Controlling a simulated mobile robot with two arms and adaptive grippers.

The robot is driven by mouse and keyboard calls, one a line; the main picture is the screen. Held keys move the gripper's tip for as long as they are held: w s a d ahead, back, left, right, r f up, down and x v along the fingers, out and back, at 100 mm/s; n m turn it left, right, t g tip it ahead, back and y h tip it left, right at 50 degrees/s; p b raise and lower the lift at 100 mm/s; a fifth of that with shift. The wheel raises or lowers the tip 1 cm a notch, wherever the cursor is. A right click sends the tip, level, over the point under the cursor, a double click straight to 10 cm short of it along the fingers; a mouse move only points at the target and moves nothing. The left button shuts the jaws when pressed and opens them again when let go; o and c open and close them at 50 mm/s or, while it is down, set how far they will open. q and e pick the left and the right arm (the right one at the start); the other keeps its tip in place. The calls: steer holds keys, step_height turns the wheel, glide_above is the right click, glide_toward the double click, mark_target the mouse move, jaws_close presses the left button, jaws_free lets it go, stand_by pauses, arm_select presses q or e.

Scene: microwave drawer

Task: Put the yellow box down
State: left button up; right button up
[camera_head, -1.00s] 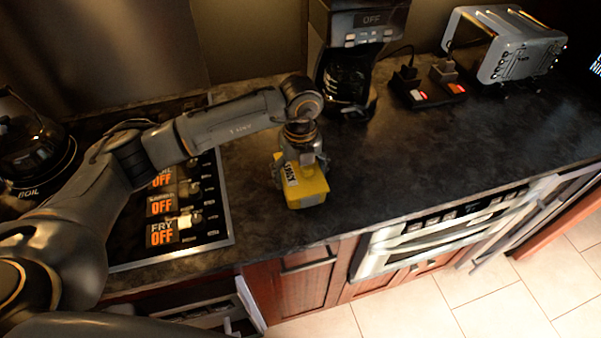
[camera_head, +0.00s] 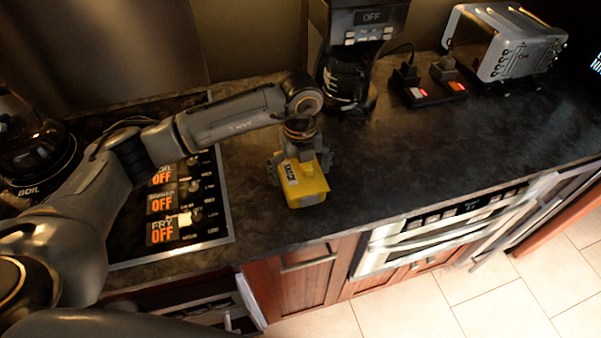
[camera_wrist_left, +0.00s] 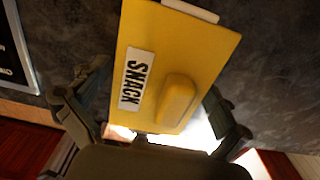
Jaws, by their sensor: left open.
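The yellow box (camera_head: 304,187) is on the dark countertop, just right of the stove panel and close to the counter's front edge. My left gripper (camera_head: 300,168) is over the box with its fingers spread to either side. In the left wrist view the box (camera_wrist_left: 172,65) shows its white SNACK label and a raised yellow part. The fingers of the left gripper (camera_wrist_left: 155,112) stand open, one on each side, with gaps between them and the box. The box's underside is hidden. My right gripper is not in view.
A coffee maker (camera_head: 355,45) stands behind the box, with a black power strip (camera_head: 428,88) and a silver toaster (camera_head: 510,45) further right. The stove controls (camera_head: 185,200) lie to the left. Countertop (camera_head: 420,150) to the right of the box is clear.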

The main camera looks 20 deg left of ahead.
arm_select(q)
step_height(320, 180, up, 11)
steer(key=shift+f+b, duration=0.15)
steer(key=shift+b, duration=0.95)
steer(key=shift+r, duration=0.4)
